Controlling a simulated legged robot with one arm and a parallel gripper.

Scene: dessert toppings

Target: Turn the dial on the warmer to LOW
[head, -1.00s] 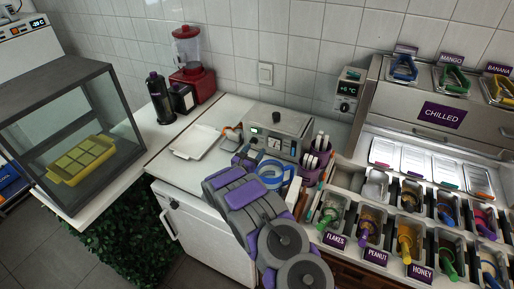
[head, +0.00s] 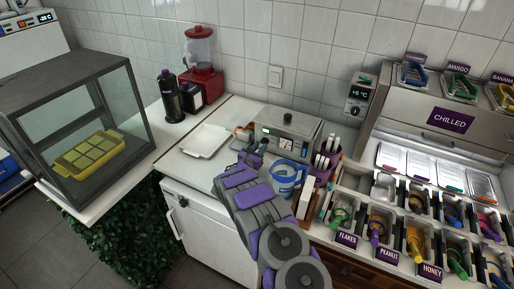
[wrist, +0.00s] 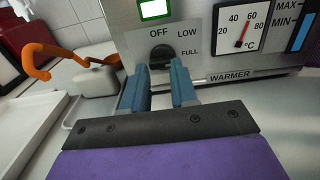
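The warmer (head: 303,130) is a metal box with a black lid knob on top, standing against the back wall. In the wrist view its front panel (wrist: 215,62) fills the top, with OFF, LOW and FULL marks around a black dial (wrist: 162,53). OFF is above the dial, LOW at upper right and FULL at right; I cannot clearly tell where the dial points. My gripper (wrist: 160,78) is open, its two blue fingers apart just in front of and below the dial, one toward each side. In the head view my gripper (head: 256,148) is small and partly hidden.
A blue-handled jug (head: 288,178) stands right of my arm. A white tray (head: 207,139) lies left of the warmer. An orange-handled utensil (wrist: 38,55) is close left of my fingers. A temperature gauge (wrist: 240,28) is right of the dial. Topping tubs fill the right counter.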

